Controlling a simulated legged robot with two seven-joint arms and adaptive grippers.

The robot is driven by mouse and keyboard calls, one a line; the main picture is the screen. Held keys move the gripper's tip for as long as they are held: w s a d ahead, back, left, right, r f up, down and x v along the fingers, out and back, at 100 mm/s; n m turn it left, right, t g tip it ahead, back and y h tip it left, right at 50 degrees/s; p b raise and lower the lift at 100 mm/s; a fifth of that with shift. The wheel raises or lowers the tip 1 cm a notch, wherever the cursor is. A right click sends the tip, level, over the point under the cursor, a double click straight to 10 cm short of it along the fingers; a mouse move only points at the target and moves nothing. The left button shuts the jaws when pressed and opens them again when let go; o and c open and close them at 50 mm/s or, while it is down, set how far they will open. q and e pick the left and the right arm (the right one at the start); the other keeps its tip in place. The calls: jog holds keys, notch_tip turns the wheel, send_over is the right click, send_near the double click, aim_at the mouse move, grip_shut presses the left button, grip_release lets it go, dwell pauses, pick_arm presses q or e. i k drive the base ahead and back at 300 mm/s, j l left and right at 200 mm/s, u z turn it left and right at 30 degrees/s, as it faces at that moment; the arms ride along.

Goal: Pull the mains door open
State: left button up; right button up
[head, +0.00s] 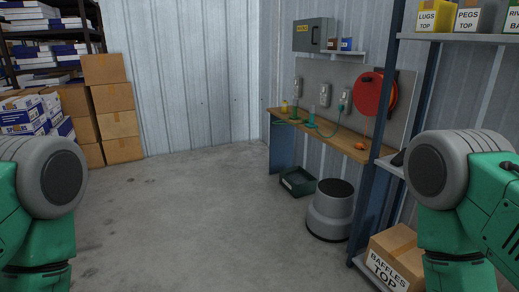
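The mains box (314,35) is a grey-green cabinet high on the corrugated wall, above the workbench at the back right. Its door looks shut. A yellow label sits on its upper left, and a dark handle shows near the middle right of its front. Parts of both my arms show at the lower left and lower right edges. Neither of my grippers is in view, and both visible arm parts are well away from the box.
A wooden workbench (340,146) stands below the box, with sockets and a red reel (374,94) above it. A grey step stool (330,212) and a green crate (297,182) stand on the floor before it. A shelf rack is at right. The middle floor is clear.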

aim_at(309, 35)
jog(key=i+u, duration=0.2)
jog(key=i, duration=0.8)
jog(key=i+l+u, duration=0.2)
jog(key=i, duration=0.85)
jog(key=i+z, duration=0.75)
jog(key=i+j+z, duration=0.35)
jog(key=i, duration=0.15)
jog(key=i+j+z, duration=0.35)
jog(key=i+l, duration=0.05)
jog(key=l, duration=0.05)
